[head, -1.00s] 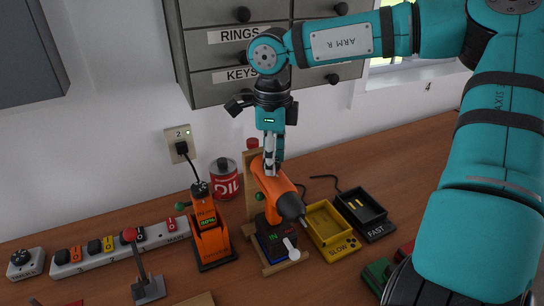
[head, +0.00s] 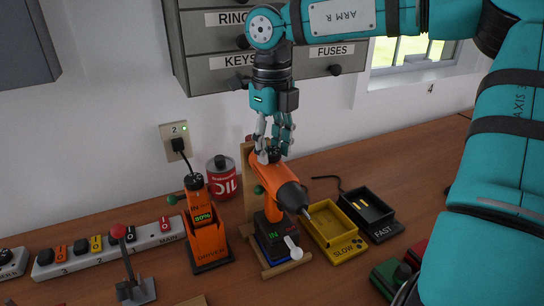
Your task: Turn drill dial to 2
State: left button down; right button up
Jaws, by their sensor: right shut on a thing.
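An orange drill (head: 272,186) stands in a wooden stand (head: 285,264) on the workbench, its chuck pointing right. Its dark base shows green lettering and a white lever (head: 294,247). My right gripper (head: 270,155) comes down from above and is shut on the dark dial at the top rear of the drill. The fingers cover most of the dial, so its number cannot be read. My left gripper is not in view.
An orange driver (head: 209,236) and a red oil can (head: 222,179) stand left of the drill. A yellow SLOW tray (head: 336,246) and black FAST tray (head: 385,230) lie to its right. A power strip (head: 100,254) and red-knobbed lever (head: 133,290) are at left.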

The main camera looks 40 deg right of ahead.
aim_at(272, 150)
jog(key=shift+m+b, duration=0.8)
jog(key=shift+m, duration=0.7)
jog(key=o, duration=1.1)
jog(key=shift+o, duration=0.2)
notch_tip(272, 150, up, 12)
